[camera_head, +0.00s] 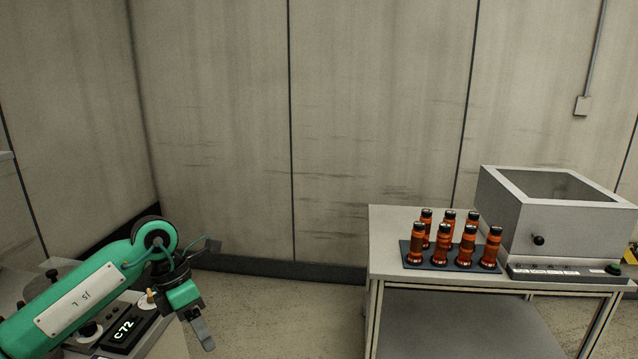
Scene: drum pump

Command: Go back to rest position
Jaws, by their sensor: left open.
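My left gripper (202,331) is at the lower left, at the end of my green left arm, with its fingers pointing down. It is open and I see nothing held in it. It is beside a grey device (165,338) with knobs and a black label reading C72, partly hidden by my arm. My right gripper is not in view.
A grey table (388,240) stands at the right. It bears a dark tray (437,266) with several orange, black-capped bottles (443,244) and a grey box machine (570,232) with a dark window. The floor (280,305) between device and table is clear. Concrete walls (370,110) stand behind.

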